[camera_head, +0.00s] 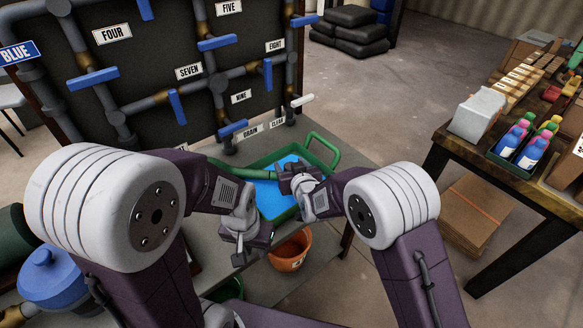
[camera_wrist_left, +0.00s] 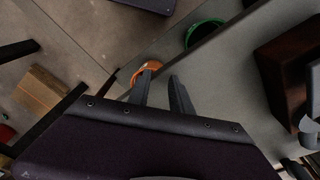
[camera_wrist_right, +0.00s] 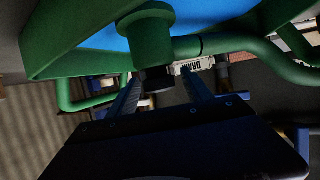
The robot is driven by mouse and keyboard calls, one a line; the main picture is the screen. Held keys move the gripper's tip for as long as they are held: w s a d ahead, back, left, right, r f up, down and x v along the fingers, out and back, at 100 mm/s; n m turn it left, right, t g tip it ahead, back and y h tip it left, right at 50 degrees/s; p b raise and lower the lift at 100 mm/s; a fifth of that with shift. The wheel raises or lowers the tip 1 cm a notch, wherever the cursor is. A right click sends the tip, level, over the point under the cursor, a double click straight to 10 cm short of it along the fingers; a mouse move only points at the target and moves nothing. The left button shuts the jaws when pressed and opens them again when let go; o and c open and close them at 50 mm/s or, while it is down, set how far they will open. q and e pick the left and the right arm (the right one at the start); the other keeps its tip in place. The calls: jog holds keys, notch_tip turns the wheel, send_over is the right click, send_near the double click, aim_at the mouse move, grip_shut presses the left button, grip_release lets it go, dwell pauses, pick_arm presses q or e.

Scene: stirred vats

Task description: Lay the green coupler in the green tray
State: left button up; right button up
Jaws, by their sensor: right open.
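The green tray (camera_head: 309,165), with a bright blue inside and a looped green handle, sits on the grey bench; its rim also shows in the right wrist view (camera_wrist_right: 40,50). The green coupler (camera_wrist_right: 152,38), with a dark end, is over the tray's blue inside, joined to a green hose (camera_head: 235,170) running left in the head view. I cannot tell if it touches the tray floor. My right gripper (camera_head: 283,180) is open, its fingers (camera_wrist_right: 161,76) apart on either side of the coupler's dark end. My left gripper (camera_head: 238,256) is open and empty (camera_wrist_left: 160,75), below and left of the tray.
A board of grey pipes with blue valve handles (camera_head: 217,43) stands behind the bench. An orange bucket (camera_head: 290,252) is below the bench edge, with a green one (camera_head: 228,290) nearby. A blue lidded pot (camera_head: 50,278) is at left. A cluttered table (camera_head: 440,145) stands at right.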

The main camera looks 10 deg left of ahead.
jog(key=p+v, duration=0.1)
jog(key=v, duration=1.1)
jog(key=shift+r, duration=0.1)
jog(key=d+f+m+g+h, duration=0.2)
jog(key=d+f+g+h, duration=0.15)
jog(key=d, duration=0.65)
jog(key=s+d+f+m+g+h, duration=0.3)
jog(key=s+d+g, duration=0.4)
jog(key=s+d, duration=0.9)
jog(key=shift+d+f+m, duration=0.5)
jog(key=shift+d+f, duration=0.25)
jog(key=shift+d, duration=0.05)
jog(key=shift+s, duration=0.1)
